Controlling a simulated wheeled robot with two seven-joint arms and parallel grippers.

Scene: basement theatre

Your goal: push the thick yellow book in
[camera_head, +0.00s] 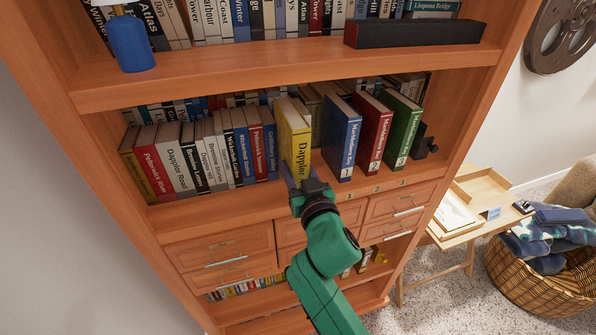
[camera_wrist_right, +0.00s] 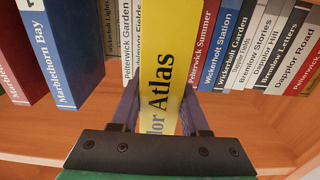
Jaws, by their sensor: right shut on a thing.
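The thick yellow book (camera_head: 293,140) stands upright on the middle shelf, between a row of thinner books and a gap before a thick blue book. Its spine also shows in the right wrist view (camera_wrist_right: 160,60), lettered "Atlas", standing forward of the thinner spines beside it. My right gripper (camera_head: 299,180) is at the lower part of this spine. Its two dark fingers lie on either side of the spine, shut on the book. The lowest part of the spine is hidden by the gripper. My left gripper is not in view.
Thick blue (camera_head: 341,135), red (camera_head: 374,130) and green (camera_head: 403,130) books stand to the right, with a dark bookend (camera_head: 424,141). A thinner yellow book (camera_head: 137,170) ends the row at left. Drawers (camera_head: 222,250) lie below. A small table (camera_head: 470,205) and basket (camera_head: 530,280) stand at right.

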